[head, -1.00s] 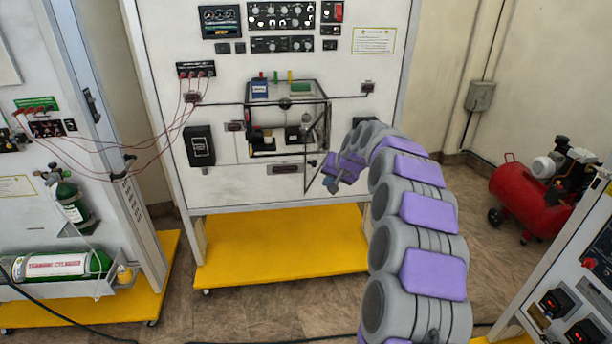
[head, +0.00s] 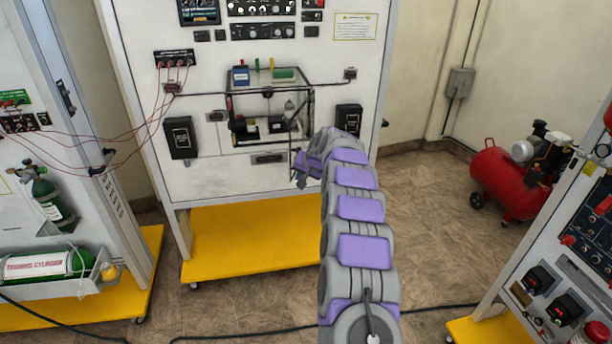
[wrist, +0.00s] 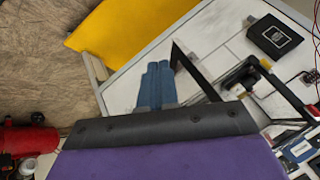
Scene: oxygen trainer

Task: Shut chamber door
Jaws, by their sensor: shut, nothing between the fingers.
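The chamber (head: 229,106) is a clear box with a black frame on the white panel. Several small parts sit inside and on top of it. Its door (head: 311,103) seems to stand open on the right side, seen nearly edge-on. My gripper (head: 299,181) is below and right of the chamber, by the lower end of the door frame. In the wrist view my blue fingers (wrist: 157,83) are together and empty. A black bar of the door frame (wrist: 195,72) runs just right of them; I cannot tell if they touch.
A black box (head: 348,119) is mounted on the panel right of the chamber, near my arm. Another black box (head: 181,138) is to its left. A yellow base (head: 250,243) juts out below. A red compressor (head: 505,180) stands at right. Floor cables cross in front.

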